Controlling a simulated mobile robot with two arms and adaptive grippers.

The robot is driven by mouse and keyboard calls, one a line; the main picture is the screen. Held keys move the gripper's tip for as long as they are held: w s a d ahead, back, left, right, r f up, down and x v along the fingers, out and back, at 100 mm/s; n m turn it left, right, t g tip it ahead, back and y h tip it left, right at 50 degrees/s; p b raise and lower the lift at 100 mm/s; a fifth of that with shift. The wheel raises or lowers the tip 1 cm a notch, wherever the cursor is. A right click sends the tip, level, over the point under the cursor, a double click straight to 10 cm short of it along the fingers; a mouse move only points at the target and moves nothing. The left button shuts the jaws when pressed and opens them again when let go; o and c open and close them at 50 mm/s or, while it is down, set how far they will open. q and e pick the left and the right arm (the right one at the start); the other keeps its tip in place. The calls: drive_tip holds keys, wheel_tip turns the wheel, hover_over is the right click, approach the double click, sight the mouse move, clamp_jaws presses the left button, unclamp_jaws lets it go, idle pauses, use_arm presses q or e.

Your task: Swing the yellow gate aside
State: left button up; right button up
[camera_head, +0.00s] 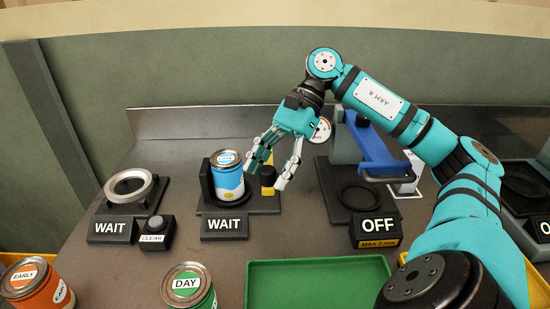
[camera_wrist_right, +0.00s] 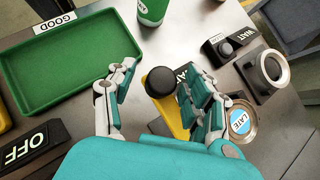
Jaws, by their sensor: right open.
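The yellow gate (camera_head: 268,190) stands at the right side of the middle WAIT station (camera_head: 240,206), beside a blue, white-lidded can (camera_head: 228,181). In the right wrist view the gate is a yellow bar (camera_wrist_right: 176,118) with a round black knob (camera_wrist_right: 160,82) on its end. My right gripper (camera_head: 267,176) is open, pointing down over the gate. In the wrist view its fingers (camera_wrist_right: 155,80) are spread on either side of the knob and bar; I cannot tell whether they touch. The can's LATE lid (camera_wrist_right: 240,122) shows just past the right-hand finger. My left gripper is not in view.
A second WAIT station with an empty grey ring (camera_head: 130,190) and a CLEAR button (camera_head: 155,229) are at left. A blue-armed OFF press (camera_head: 372,150) stands right. A green tray (camera_head: 310,264) and a DAY can (camera_head: 188,285) are in front.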

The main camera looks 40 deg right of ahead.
drive_tip(key=v, duration=1.2)
drive_tip(key=shift+s, duration=0.1)
drive_tip(key=shift+a, duration=0.1)
idle(0.4)
